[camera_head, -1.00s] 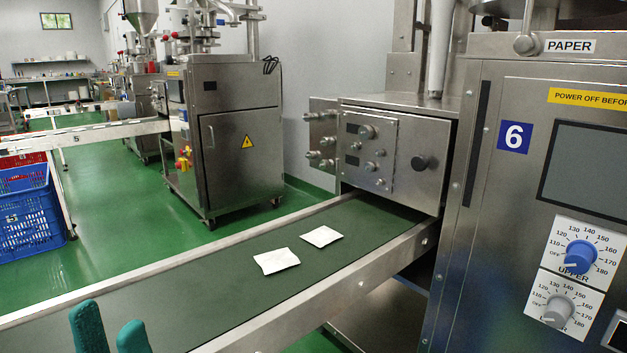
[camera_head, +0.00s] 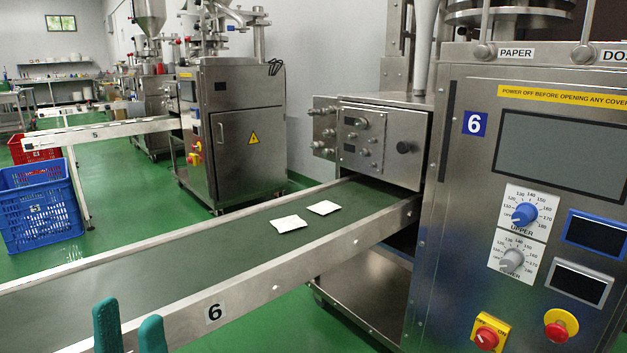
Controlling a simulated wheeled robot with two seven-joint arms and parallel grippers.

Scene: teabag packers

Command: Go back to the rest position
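My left gripper (camera_head: 130,328) shows at the lower left as two teal fingertips with a gap between them. It is open, with nothing seen between the fingers. It stands in front of the near rail of conveyor 6 (camera_head: 270,292). My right gripper is out of the picture. Two white teabag packets lie flat on the green belt, the nearer packet (camera_head: 289,224) and the farther packet (camera_head: 323,208). They lie apart from each other and from the gripper.
Machine 6 (camera_head: 470,250) stands on the right, with blue and grey dials, a screen and red buttons. A blue crate (camera_head: 40,215) and a red crate (camera_head: 30,150) stand on the floor at the left. Another machine (camera_head: 235,130) stands behind. Green floor is clear between.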

